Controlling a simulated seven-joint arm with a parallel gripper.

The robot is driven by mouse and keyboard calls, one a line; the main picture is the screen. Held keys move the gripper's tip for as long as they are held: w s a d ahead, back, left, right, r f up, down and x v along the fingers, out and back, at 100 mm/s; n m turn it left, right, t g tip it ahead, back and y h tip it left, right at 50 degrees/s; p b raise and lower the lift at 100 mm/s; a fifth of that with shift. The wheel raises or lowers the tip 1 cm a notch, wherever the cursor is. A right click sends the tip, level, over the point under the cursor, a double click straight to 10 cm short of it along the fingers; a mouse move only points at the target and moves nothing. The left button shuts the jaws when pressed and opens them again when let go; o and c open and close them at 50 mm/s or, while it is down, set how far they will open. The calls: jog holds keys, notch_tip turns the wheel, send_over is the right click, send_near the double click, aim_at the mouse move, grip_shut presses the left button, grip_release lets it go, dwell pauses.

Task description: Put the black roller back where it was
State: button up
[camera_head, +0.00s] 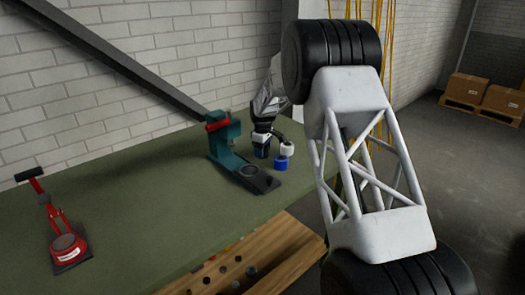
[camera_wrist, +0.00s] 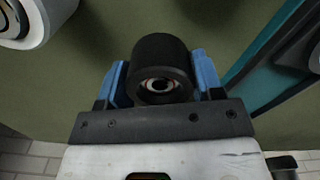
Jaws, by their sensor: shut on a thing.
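The black roller (camera_wrist: 160,58) is held between the blue fingers of my gripper (camera_wrist: 161,76) in the wrist view, with its hollow end facing the camera. In the head view my gripper (camera_head: 262,143) is over the far right part of the green bench, just right of the teal tool. I cannot clearly tell the roller from the dark gripper there. A white roller (camera_head: 287,149) and a blue roller (camera_head: 281,164) are close to the right of my gripper. A white round thing also shows at the upper left of the wrist view (camera_wrist: 34,22).
The teal tool (camera_head: 225,143) with a red top and dark base stands left of my gripper. A red tool (camera_head: 62,237) stands far left on the green bench (camera_head: 140,200). A wooden rack with holes (camera_head: 262,258) is at the front. The bench between the tools is clear.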

jog(key=shift+f, duration=0.1)
jog(key=o, duration=0.9)
jog(key=shift+o, duration=0.2)
notch_tip(320, 180, up, 12)
jog(key=shift+s+r, duration=0.1)
jog(key=shift+r, duration=0.1)
dwell(0.8)
